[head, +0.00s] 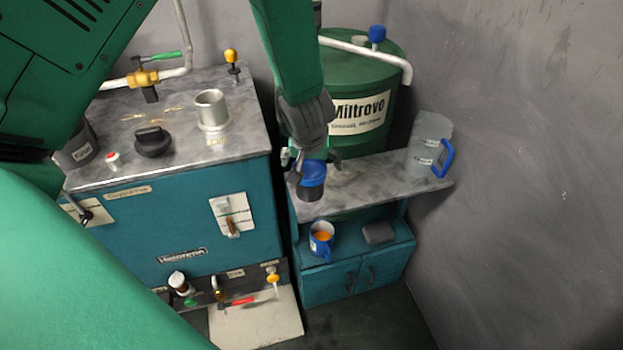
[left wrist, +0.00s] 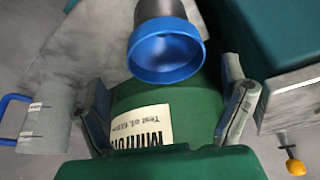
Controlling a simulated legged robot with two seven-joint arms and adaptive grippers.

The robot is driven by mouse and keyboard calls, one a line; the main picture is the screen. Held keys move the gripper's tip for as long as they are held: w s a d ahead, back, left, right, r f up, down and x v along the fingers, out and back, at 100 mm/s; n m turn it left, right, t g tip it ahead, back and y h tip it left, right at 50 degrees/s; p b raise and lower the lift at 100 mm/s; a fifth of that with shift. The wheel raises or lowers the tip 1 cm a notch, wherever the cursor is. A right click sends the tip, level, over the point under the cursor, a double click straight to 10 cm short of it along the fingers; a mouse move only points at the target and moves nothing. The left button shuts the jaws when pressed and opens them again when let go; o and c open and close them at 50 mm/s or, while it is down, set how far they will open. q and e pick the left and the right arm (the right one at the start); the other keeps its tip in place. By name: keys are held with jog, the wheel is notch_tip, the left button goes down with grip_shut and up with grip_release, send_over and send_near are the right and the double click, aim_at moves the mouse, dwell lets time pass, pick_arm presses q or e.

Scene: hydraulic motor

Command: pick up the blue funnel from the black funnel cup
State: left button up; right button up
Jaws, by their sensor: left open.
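The blue funnel (head: 313,173) sits in the dark funnel cup (head: 307,192), by the front left edge of the grey counter in the head view. In the left wrist view the funnel's round blue rim (left wrist: 166,76) faces the camera at the top centre, with the dark cup (left wrist: 160,8) behind it. My left gripper (head: 311,156) is right above the funnel. In the left wrist view its two fingers (left wrist: 166,95) are spread wide and nothing is held between them. Whether a finger touches the funnel cannot be told. My right gripper is not in view.
A green drum (head: 392,72) stands behind the counter (head: 375,178). A clear jug with a blue handle (head: 428,142) stands at the counter's right end. The teal machine (head: 165,235) is to the left.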

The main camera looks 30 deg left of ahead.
aim_at(309, 175)
pick_arm(q)
jog(key=f, duration=0.1)
jog(key=a+f, duration=0.1)
jog(key=f+b, duration=0.1)
jog(key=f, duration=0.1)
jog(key=shift+w+a+f, duration=0.1)
jog(key=shift+w+a, duration=0.25)
jog(key=shift+w+f, duration=0.1)
jog(key=shift+d, duration=0.3)
jog(key=shift+d+r, duration=0.1)
jog(key=shift+r, duration=0.1)
jog(key=c, duration=1)
jog(key=shift+a, duration=0.2)
